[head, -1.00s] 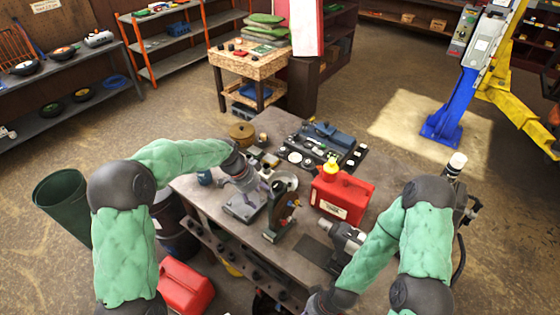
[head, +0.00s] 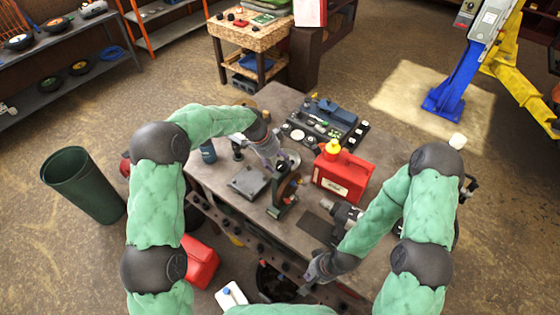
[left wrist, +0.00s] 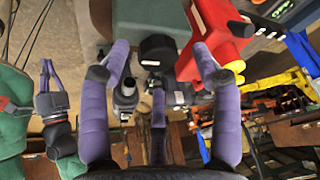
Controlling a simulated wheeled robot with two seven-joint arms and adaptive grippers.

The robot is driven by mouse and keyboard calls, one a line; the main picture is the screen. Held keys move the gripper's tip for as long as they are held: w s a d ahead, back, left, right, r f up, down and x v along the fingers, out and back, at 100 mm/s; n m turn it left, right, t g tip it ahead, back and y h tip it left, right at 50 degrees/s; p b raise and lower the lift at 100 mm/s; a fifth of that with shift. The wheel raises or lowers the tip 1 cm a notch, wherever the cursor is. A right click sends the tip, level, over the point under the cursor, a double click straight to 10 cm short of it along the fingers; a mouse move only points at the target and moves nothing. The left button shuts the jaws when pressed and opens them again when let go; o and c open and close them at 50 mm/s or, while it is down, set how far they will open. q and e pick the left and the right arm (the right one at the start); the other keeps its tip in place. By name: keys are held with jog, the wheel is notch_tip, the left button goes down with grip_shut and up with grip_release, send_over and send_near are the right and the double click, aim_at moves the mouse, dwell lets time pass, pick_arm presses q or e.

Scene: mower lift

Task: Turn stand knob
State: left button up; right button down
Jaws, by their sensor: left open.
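The dark green stand (head: 284,190) stands upright on the workbench; it shows large and close at the top of the left wrist view (left wrist: 145,18). A round black knob (left wrist: 157,50) faces the camera there. My left gripper (head: 281,165) is open beside the upper part of the stand. In the left wrist view its purple fingers (left wrist: 165,62) are spread around the knob, with visible gaps; contact is unclear. My right gripper (head: 308,283) is low at the bench's front edge; it also shows at left in the left wrist view (left wrist: 47,72), too small to judge its opening.
A red fuel can with a yellow cap (head: 343,174) stands right of the stand. A grey power tool (head: 343,212) lies in front of the can. A flat grey device (head: 249,181) lies left of the stand. A tool tray (head: 325,120) sits at the back of the workbench (head: 225,195).

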pick_arm(q)
jog(key=shift+x, duration=0.85)
jog(key=c, duration=1.1)
jog(key=shift+r, duration=0.1)
